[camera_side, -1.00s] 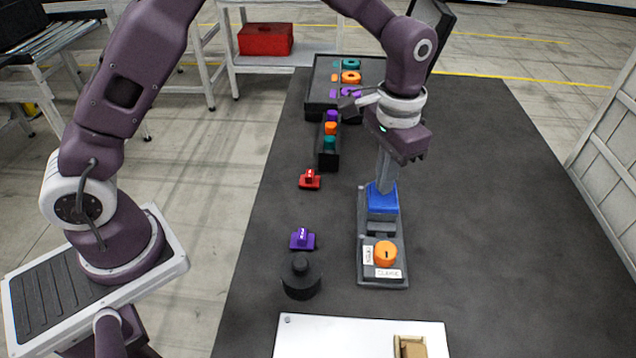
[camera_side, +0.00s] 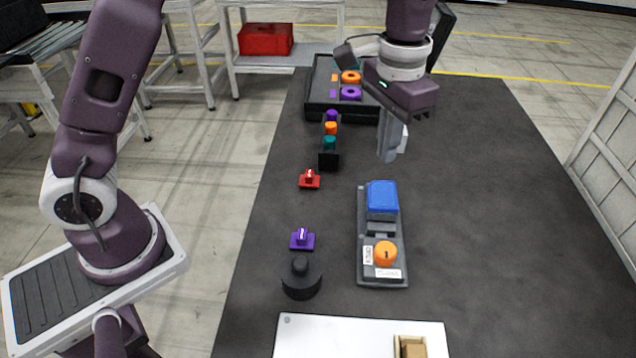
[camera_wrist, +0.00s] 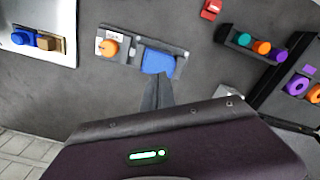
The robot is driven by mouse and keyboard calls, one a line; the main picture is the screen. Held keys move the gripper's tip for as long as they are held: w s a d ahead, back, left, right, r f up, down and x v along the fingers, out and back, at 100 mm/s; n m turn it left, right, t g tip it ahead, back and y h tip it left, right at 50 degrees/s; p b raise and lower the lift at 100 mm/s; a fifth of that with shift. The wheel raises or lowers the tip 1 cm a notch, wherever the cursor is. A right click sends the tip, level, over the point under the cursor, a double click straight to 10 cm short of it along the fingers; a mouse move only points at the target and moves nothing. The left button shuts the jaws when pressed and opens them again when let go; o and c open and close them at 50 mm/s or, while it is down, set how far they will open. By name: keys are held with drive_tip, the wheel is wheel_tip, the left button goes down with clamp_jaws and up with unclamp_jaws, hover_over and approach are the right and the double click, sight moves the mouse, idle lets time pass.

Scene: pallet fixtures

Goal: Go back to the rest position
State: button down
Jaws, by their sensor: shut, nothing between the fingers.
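My gripper (camera_side: 388,152) is shut and empty. It hangs above the dark table, higher than and behind the blue block in the side view. In the wrist view its closed fingers (camera_wrist: 155,92) point toward the blue block (camera_wrist: 158,62), with a gap that I cannot measure. The blue block (camera_side: 382,198) sits at the far end of the grey fixture (camera_side: 368,278). An orange knob (camera_side: 385,253) with white labels is at the fixture's near end.
A narrow rack (camera_side: 328,163) holds purple, orange and teal pieces. A dark tray (camera_side: 318,95) holds rings. A red piece (camera_side: 309,180), a purple piece (camera_side: 302,240) and a black cylinder (camera_side: 300,280) stand left of the fixture. The table's right side is clear.

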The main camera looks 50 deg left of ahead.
drive_tip(key=s+a+r+n+t, duration=0.1)
drive_tip(key=s+a+r+t, duration=0.2)
drive_tip(key=s+a+r, duration=0.6)
drive_tip(key=s+a+n+t, duration=0.2)
drive_tip(key=s, duration=1.4)
drive_tip(key=shift+s+f, duration=0.25)
drive_tip(key=shift+s, duration=0.05)
drive_tip(key=shift+a, duration=0.1)
